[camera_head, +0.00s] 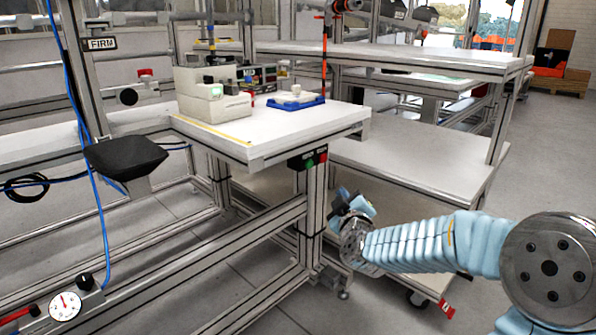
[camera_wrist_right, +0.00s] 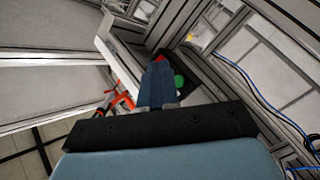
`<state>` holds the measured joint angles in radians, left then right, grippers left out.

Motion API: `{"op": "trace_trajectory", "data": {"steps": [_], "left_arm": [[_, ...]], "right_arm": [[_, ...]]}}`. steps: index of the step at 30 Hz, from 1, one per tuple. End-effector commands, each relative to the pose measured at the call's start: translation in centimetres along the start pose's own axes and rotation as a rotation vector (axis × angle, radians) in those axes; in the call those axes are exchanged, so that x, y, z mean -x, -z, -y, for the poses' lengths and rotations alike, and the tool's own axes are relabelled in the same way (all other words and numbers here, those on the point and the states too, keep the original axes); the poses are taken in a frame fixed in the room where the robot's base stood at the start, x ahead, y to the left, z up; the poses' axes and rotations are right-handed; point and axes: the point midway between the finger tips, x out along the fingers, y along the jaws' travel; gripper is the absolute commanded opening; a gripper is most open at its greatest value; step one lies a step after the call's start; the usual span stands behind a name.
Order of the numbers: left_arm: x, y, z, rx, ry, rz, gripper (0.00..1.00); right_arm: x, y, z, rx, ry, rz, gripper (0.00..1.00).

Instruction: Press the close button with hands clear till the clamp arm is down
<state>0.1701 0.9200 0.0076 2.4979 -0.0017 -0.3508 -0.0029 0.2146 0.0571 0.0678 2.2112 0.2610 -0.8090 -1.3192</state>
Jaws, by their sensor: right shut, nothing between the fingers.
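A dark button box (camera_head: 308,159) with a green button (camera_head: 310,163) and a red button (camera_head: 322,157) is fixed under the front corner of the white worktable (camera_head: 258,140). Its labels are too small to read. My right gripper (camera_head: 350,201) is shut and empty, below and to the right of the box, apart from it. In the right wrist view my shut blue fingers (camera_wrist_right: 157,82) point toward the box, with the green button (camera_wrist_right: 180,81) just right of them. I cannot clearly make out the clamp arm. My left gripper is not in view.
A cream machine (camera_head: 212,95) and a blue tray (camera_head: 296,103) with white parts stand on the worktable. A metal frame post (camera_head: 314,205) runs down below the box. A grey lower shelf (camera_head: 420,152) lies to the right. Open floor shows at the far right.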

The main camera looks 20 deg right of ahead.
Motion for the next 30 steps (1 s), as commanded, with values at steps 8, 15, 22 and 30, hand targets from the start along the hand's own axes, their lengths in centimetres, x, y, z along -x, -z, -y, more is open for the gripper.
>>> {"op": "trace_trajectory", "data": {"steps": [8,15,22,30], "left_arm": [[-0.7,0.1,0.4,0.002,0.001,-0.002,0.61],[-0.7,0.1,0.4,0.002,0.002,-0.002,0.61],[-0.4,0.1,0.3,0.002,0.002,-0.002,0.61],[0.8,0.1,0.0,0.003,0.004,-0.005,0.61]], "right_arm": [[0.7,1.0,-4.1,0.070,-0.112,-0.024,0.00],[0.7,1.1,-4.2,0.072,-0.112,-0.024,0.00],[0.1,1.5,-3.9,0.071,-0.111,-0.025,0.00],[-2.5,3.3,-2.3,0.070,-0.110,-0.024,0.00]]}}
